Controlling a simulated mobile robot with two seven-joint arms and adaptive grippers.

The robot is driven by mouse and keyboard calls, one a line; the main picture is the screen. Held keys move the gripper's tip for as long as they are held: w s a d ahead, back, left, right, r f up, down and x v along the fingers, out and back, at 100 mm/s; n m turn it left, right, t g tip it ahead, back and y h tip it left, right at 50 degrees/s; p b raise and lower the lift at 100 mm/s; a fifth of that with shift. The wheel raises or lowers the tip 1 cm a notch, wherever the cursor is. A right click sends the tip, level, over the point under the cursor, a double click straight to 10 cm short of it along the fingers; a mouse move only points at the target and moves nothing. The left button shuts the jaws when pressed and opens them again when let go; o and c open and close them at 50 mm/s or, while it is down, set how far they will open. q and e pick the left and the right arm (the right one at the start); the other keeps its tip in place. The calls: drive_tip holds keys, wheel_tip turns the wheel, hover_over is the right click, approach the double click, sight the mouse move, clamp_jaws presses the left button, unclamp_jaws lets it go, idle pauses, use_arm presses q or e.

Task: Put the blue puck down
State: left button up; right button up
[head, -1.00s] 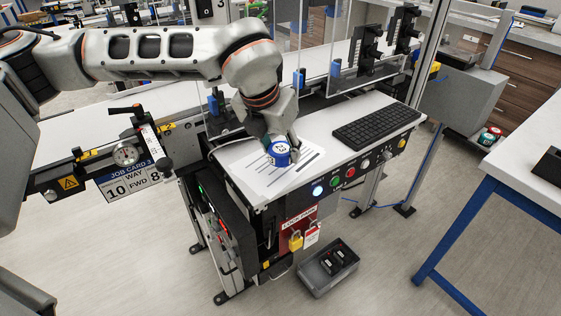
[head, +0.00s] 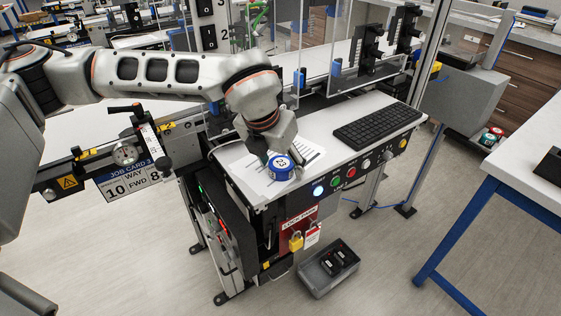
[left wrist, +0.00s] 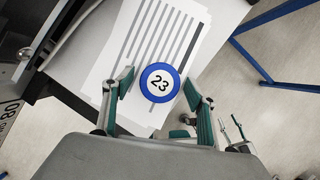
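The blue puck (head: 281,167), with a white top marked 23, is on the striped paper sheet on the white desk, face up. In the left wrist view the puck (left wrist: 160,83) lies between the two fingers of my left gripper (left wrist: 158,82). A narrow gap shows on each side of it, so the fingers look open around it, not gripping. In the head view my left gripper (head: 281,154) is right at the puck, its fingers partly hidden. My right gripper (left wrist: 230,124) shows small at the lower right of the left wrist view, its fingers apart and empty.
A black keyboard (head: 377,127) lies to the right on the desk. Lit buttons (head: 336,181) run along the desk's front edge. A clear guard panel (head: 350,45) stands behind. A grey bin (head: 328,268) is on the floor below. Some paper around the puck is clear.

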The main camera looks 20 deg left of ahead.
use_arm(q)
drive_tip(key=shift+r, duration=0.5)
drive_tip(key=p+v, duration=0.1)
drive_tip(key=v, duration=1)
drive_tip(key=shift+r, duration=0.15)
drive_tip(key=shift+s+a, duration=0.1)
drive_tip(key=shift+s, duration=0.05)
